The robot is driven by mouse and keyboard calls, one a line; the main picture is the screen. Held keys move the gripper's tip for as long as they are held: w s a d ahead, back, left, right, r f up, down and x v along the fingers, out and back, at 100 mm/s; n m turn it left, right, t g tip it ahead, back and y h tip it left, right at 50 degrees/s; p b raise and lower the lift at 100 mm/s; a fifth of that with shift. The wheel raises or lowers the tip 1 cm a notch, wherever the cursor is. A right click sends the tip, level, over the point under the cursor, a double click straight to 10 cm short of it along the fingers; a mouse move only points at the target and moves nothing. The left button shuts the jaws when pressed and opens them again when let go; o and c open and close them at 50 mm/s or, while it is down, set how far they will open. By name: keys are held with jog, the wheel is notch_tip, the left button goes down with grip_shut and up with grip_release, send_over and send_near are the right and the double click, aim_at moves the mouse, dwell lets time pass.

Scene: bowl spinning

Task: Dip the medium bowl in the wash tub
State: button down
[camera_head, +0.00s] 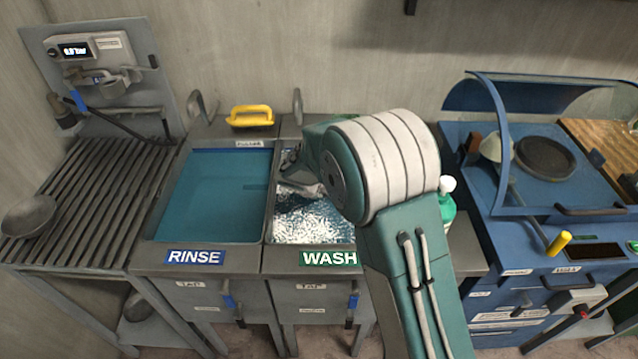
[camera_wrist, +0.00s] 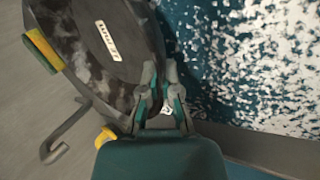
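The medium bowl is a dark, blotchy round shape (camera_wrist: 95,50) in the upper left of the wrist view, with a small pale label on it. My gripper (camera_wrist: 160,72) has its two fingers on either side of the bowl's edge and appears shut on it. In the head view my gripper (camera_head: 292,168) is over the back left part of the wash tub (camera_head: 268,235). Speckled white foam (camera_head: 310,225) covers the tub's water. The bowl is hard to make out there, and my arm hides the tub's right side.
The rinse tub (camera_head: 205,195) with clear blue water is to the left. A slatted rack (camera_head: 100,185) at far left bears a grey bowl (camera_head: 28,216). A green bottle (camera_head: 447,207) and a blue station (camera_head: 560,245) are at right.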

notch_tip(320, 180, down, 8)
dwell(0.6)
dwell(0.4)
jog(key=shift+w+f, duration=0.1)
jog(key=shift+w, duration=0.05)
jog(key=shift+w, duration=0.45)
jog(key=shift+s, duration=0.1)
jog(key=shift+s, duration=0.5)
jog(key=shift+w, duration=0.2)
jog(key=shift+w, duration=0.4)
jog(key=shift+s, duration=0.15)
